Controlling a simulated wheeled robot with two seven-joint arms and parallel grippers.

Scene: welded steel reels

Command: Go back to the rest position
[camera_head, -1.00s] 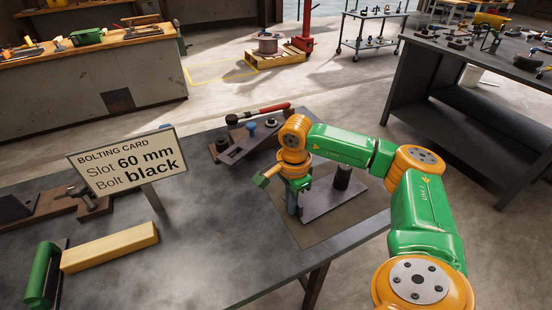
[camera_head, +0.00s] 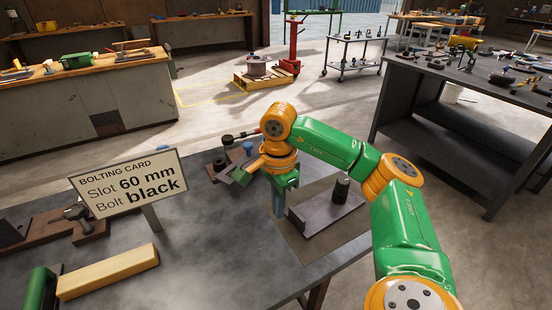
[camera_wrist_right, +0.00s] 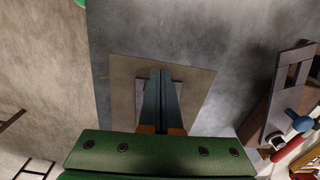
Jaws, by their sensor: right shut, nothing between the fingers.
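My right gripper (camera_head: 279,216) is shut and empty, pointing down beside the left end of a dark steel angle piece (camera_head: 322,213) in the head view. A black cylinder (camera_head: 342,189) stands upright on that piece. The piece lies on a brown mat (camera_head: 305,246) on the grey table. In the right wrist view the closed fingers (camera_wrist_right: 161,74) lie over the mat (camera_wrist_right: 195,82) and hide most of the steel piece (camera_wrist_right: 140,92).
A bolting card (camera_head: 128,184) reading "Slot 60 mm, Bolt black" stands on the table (camera_head: 190,260). A yellow bar (camera_head: 108,272) lies in front of it. A dark workbench (camera_head: 465,100) is at the right.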

